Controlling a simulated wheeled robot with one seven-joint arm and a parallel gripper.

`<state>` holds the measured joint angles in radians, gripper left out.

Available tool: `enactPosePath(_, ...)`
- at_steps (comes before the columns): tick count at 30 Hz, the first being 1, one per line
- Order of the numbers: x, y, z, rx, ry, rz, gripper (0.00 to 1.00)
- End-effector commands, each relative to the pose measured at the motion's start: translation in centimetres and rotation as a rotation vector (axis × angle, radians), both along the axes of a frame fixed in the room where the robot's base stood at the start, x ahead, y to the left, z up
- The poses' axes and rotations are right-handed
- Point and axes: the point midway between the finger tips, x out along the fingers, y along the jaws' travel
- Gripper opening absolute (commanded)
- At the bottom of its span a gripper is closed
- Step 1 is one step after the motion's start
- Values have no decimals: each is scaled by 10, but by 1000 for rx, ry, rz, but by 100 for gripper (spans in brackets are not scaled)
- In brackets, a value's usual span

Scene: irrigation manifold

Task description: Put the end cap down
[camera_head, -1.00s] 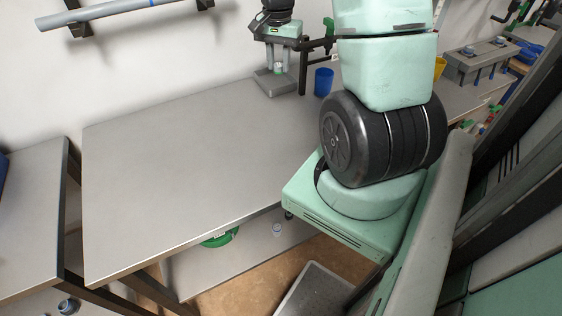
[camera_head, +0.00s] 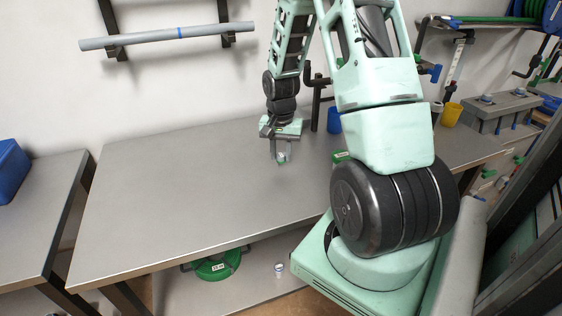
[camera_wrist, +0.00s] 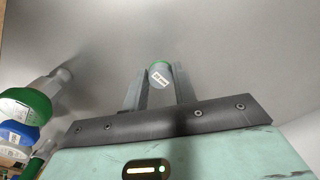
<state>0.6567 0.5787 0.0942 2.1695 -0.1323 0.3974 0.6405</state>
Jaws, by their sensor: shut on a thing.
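The end cap (camera_wrist: 160,76) is a small grey piece with a green edge and a white label. My gripper (camera_wrist: 159,88) is shut on it, with one finger on each side. In the head view the end cap (camera_head: 283,157) shows small and pale with some green, below my gripper (camera_head: 281,150), over the back right part of the grey bench (camera_head: 190,180). I cannot tell whether the cap touches the bench top.
A blue cup (camera_head: 334,120) and a yellow cup (camera_head: 451,115) stand right of my gripper. Green-topped and blue-topped items (camera_wrist: 20,132) show at the wrist view's left edge. The bench's left and middle are clear. A grey pipe (camera_head: 165,36) hangs on the wall.

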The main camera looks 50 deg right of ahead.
Motion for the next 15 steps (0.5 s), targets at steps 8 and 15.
enactPosePath(8,-1,1,-32,2,2,0,4)
enactPosePath(15,-1,0,-33,1,2,0,4)
